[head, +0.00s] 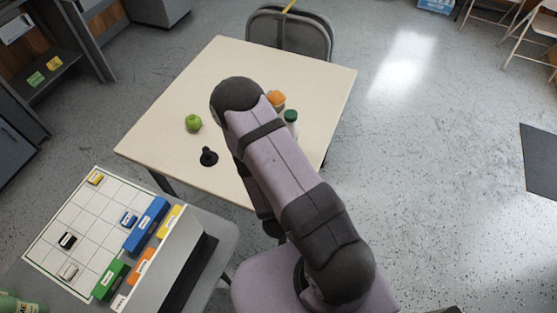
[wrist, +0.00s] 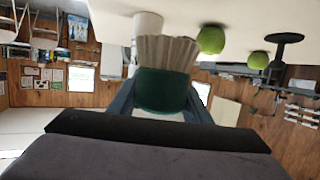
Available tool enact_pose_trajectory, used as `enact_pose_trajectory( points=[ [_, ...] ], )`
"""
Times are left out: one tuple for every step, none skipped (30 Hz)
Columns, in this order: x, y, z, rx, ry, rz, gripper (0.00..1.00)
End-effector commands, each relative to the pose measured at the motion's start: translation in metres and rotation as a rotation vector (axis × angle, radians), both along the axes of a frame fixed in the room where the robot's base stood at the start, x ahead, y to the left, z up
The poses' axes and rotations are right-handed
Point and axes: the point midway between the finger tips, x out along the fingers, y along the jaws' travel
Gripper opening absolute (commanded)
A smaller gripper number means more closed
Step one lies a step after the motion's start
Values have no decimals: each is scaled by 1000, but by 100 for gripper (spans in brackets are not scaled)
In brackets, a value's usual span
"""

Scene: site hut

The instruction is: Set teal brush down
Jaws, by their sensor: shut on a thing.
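The teal brush (wrist: 165,90) fills the middle of the wrist view, with a dark teal body and pale, fanned-out bristles. My gripper (wrist: 162,106) is shut on its teal part, one finger on each side. The wrist picture is upside down, so the bristles point down toward the cream table (head: 165,135). I cannot tell whether the bristles touch the table. In the head view my arm hides the gripper and the brush.
A green apple (head: 193,122) and a black object (head: 208,157) stand left of my arm. An orange-topped item (head: 276,99) and a white bottle with a green cap (head: 291,118) stand close on the right.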

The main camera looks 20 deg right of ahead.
Motion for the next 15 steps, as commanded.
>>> enact_pose_trajectory(
  points=[
    [0, 0, 8, 0, -2, 1, 17],
    [0, 0, 14, 0, -1, 0, 17],
    [0, 0, 18, 0, -1, 0, 17],
    [0, 0, 20, 0, 0, 0, 17],
    [0, 0, 21, 0, 0, 0, 17],
    [0, 0, 24, 0, 0, 0, 17],
    [0, 0, 25, 0, 0, 0, 17],
    [0, 0, 26, 0, 0, 0, 17],
    [0, 0, 27, 0, 0, 0, 17],
    [0, 0, 27, 0, 0, 0, 17],
    [0, 0, 28, 0, 0, 0, 17],
    [0, 0, 28, 0, 0, 0, 17],
    [0, 0, 28, 0, 0, 0, 17],
    [0, 0, 28, 0, 0, 0, 17],
    [0, 0, 28, 0, 0, 0, 17]
  ],
)
